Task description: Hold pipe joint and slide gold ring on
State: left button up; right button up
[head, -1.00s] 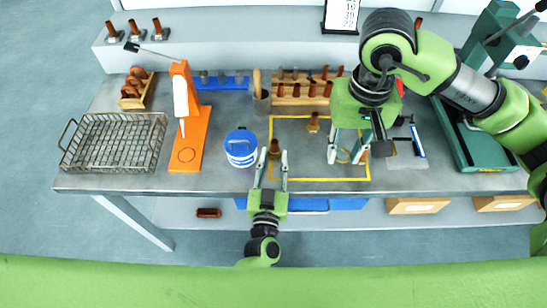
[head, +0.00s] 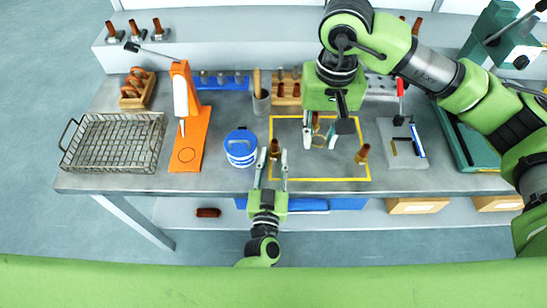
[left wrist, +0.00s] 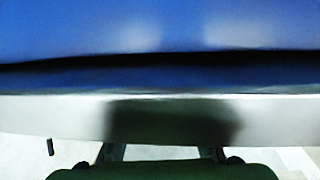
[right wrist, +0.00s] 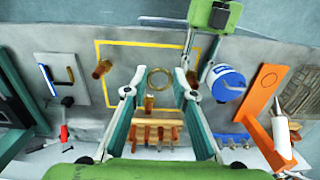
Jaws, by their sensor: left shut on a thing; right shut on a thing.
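A copper pipe joint (head: 274,148) stands between the fingertips of my left gripper (head: 273,156), which is shut on it near the table's front. It also shows in the right wrist view (right wrist: 192,77). My right gripper (head: 320,142) is shut on the gold ring (right wrist: 160,79) and holds it over the yellow-outlined area, right of the left gripper. The ring and the held joint are apart. Two other copper joints are at the yellow outline: one (head: 362,153) at right, one (right wrist: 149,103) behind the ring.
A blue-and-white tub (head: 240,148) stands close left of my left gripper. An orange stand (head: 190,140) and a wire basket (head: 112,166) are farther left. A wooden rack of copper parts (head: 288,99) stands at the back. A grey plate with tools (head: 402,158) lies at right.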

send_over(274, 143)
dwell(1.6)
dwell(0.5)
jog(key=shift+f, duration=5)
jog(key=shift+f, duration=1.5)
jog(key=o, duration=0.9)
jog(key=shift+r, duration=0.15)
